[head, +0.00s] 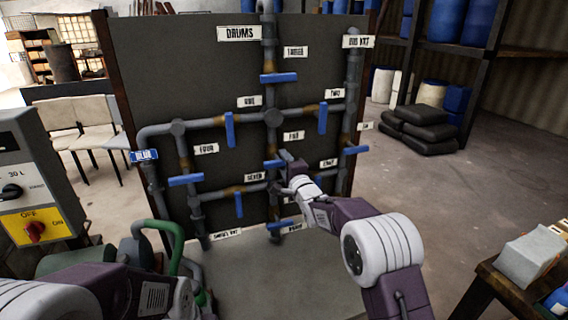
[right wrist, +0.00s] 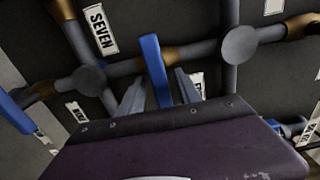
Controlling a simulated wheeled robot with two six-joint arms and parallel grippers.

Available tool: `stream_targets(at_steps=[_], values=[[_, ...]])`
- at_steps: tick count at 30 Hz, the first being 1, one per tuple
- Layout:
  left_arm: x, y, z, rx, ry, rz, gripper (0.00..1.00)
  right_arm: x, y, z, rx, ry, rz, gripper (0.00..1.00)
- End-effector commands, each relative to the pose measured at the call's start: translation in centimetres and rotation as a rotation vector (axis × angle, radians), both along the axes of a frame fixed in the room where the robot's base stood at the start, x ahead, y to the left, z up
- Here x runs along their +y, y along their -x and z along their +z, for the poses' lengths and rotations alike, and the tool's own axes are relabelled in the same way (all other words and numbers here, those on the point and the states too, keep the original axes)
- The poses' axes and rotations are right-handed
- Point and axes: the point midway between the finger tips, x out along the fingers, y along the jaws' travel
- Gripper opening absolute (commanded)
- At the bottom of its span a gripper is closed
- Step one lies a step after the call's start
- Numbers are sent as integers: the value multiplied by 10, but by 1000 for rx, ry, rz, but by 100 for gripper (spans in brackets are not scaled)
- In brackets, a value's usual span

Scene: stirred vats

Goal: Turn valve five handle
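The valve five handle (head: 272,163) is a blue bar on the grey pipework, below the "FIVE" label (head: 294,135) in the head view. My right gripper (head: 284,168) is at this handle. In the right wrist view, the blue handle (right wrist: 155,70) stands between the two grey fingers of my right gripper (right wrist: 160,90), with a gap visible on each side. The gripper is open around the handle. A label behind the right finger is partly hidden. My left arm shows low at the left; its gripper's (head: 187,298) fingers cannot be made out.
Other blue handles sit close by, including valve one (head: 229,130), valve two (head: 322,118) and valve seven (head: 239,204). A control box (head: 35,190) stands at the left. A green hose (head: 172,235) rises near my left arm. A table (head: 505,285) is at the lower right.

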Motion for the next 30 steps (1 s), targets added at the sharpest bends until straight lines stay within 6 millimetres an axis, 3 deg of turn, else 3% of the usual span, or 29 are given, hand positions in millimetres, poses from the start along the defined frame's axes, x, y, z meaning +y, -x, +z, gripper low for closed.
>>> stream_targets(at_steps=[8,22,30], values=[[0,0,-3,0,0,0,36,-2,7,0,-1,1,0,41],[0,0,-19,0,0,0,36,-26,80,-1,0,0,0,41],[0,0,-19,0,0,0,36,-28,87,0,-1,0,0,41]])
